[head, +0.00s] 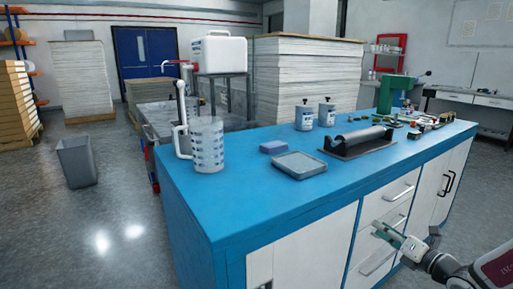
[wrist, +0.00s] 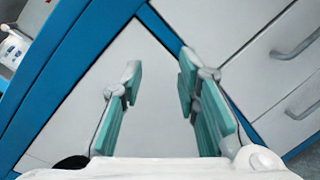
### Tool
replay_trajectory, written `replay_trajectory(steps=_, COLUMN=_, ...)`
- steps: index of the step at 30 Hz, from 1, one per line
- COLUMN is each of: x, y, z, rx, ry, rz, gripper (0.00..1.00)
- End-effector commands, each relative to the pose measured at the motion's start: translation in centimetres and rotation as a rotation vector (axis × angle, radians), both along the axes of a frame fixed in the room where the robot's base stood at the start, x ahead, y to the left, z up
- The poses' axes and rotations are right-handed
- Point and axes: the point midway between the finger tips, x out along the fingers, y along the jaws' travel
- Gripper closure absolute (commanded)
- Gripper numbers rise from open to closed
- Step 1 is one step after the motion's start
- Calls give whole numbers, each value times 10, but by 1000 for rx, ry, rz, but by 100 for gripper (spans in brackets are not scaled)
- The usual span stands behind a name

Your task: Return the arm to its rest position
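My gripper (head: 388,234) is at the lower right of the head view, in front of the white drawers of the blue workbench (head: 235,205). In the wrist view my gripper (wrist: 158,82) shows two teal-padded fingers standing apart with nothing between them. The fingers point toward a white cabinet door (wrist: 125,75) framed in blue. My arm reaches in from the right edge of the head view. The gripper is outside the bench front, below the level of the top.
Drawer handles (head: 398,192) stick out near my gripper. A grey bin (head: 76,162) stands on the floor at left.

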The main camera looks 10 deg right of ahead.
Motion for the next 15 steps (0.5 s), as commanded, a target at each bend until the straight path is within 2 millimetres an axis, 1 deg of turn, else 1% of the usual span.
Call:
replay_trajectory(steps=1, x=6, y=32, z=22, rx=-100, ry=-14, rz=106, gripper=70)
replay_trajectory(steps=4, x=6, y=89, z=52, rx=-283, ry=-47, rz=303, gripper=70)
replay_trajectory(steps=5, x=4, y=106, z=60, rx=-336, ry=-59, rz=361, gripper=70)
replay_trajectory(steps=6, x=0, y=127, z=70, rx=-405, ry=-76, rz=436, gripper=70)
replay_trajectory(steps=8, x=-7, y=157, z=83, rx=-501, ry=-104, rz=544, gripper=70)
replay_trajectory(steps=9, x=-14, y=175, z=90, rx=-561, ry=-122, rz=612, gripper=70)
replay_trajectory(steps=11, x=-24, y=200, z=100, rx=-648, ry=-151, rz=711, gripper=70)
replay_trajectory(steps=12, x=-32, y=216, z=107, rx=-704, ry=-172, rz=774, gripper=70)
replay_trajectory(steps=14, x=-46, y=240, z=116, rx=-788, ry=-205, rz=872, gripper=70)
replay_trajectory(steps=15, x=-57, y=255, z=121, rx=-846, ry=-231, rz=940, gripper=70)
